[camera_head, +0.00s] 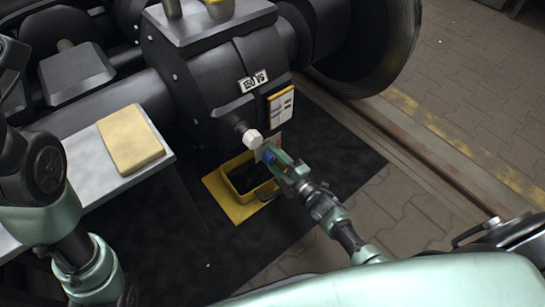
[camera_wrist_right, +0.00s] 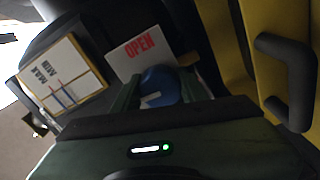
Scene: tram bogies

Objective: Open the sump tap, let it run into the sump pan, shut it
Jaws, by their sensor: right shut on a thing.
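The sump tap shows a round blue knob with a white mark in the right wrist view (camera_wrist_right: 160,86), and as a small blue patch in the head view (camera_head: 268,155). My right gripper (camera_head: 276,158) is shut on this knob; its fingers (camera_wrist_right: 158,92) sit on both sides of it. A white plate reading OPEN (camera_wrist_right: 140,52) is beside the knob. The yellow sump pan (camera_head: 231,188) stands on the floor below the tap, with a dark inside. No stream is visible, and I cannot tell what the pan holds. My left gripper is not in view.
The dark gearbox (camera_head: 205,75) carries a MAX/MIN gauge (camera_head: 281,104) and a white-capped stub (camera_head: 253,137) close to my right gripper. A grey bench (camera_head: 95,195) with a yellow pad (camera_head: 130,138) is at left. A wheel (camera_head: 375,45) and rail (camera_head: 425,155) lie right.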

